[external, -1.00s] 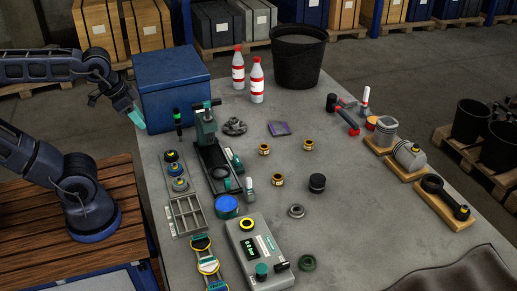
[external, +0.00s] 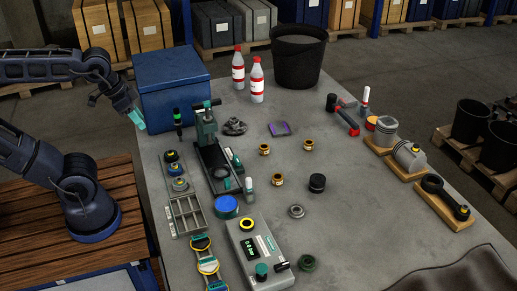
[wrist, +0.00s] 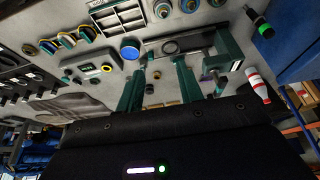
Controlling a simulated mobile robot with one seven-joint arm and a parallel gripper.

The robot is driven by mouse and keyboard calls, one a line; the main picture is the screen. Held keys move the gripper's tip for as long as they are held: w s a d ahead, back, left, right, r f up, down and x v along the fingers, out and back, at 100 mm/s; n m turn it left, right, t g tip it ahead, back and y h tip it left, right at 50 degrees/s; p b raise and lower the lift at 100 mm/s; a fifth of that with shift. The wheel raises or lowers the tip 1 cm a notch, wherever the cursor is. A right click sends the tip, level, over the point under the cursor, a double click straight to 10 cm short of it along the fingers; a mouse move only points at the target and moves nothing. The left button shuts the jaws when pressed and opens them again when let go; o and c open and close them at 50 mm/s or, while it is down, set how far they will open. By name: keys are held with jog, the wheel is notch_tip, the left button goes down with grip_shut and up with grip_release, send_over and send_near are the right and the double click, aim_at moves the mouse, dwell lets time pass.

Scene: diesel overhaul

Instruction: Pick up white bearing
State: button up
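A pale grey-white ring (external: 297,211), the closest match to a white bearing, lies flat on the grey table, right of the blue-lidded round tin. I cannot pick it out for sure in the wrist view. My gripper (external: 136,118) hangs at the table's left edge, in front of the blue box and far from the ring. In the wrist view its two teal fingers (wrist: 158,78) are spread apart, with nothing held between them.
The blue box (external: 172,85) and the green press (external: 208,145) stand near my gripper. A grey gauge unit (external: 258,250) is left of the ring, a dark green ring (external: 308,262) below it. Brass bushings (external: 277,180) and a black cylinder (external: 317,183) lie above. Table around the ring is clear.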

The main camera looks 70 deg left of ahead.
jog(key=o, duration=0.7)
jog(key=m+g+h, duration=0.3)
jog(key=m+g, duration=0.1)
jog(key=m, duration=1.2)
send_over(297, 209)
jog(key=a, duration=0.3)
notch_tip(297, 209, down, 21)
jog(key=shift+s+x, duration=0.2)
jog(key=shift+x, duration=2.4)
jog(key=shift+s+x, duration=0.15)
jog(key=shift+x, duration=2.4)
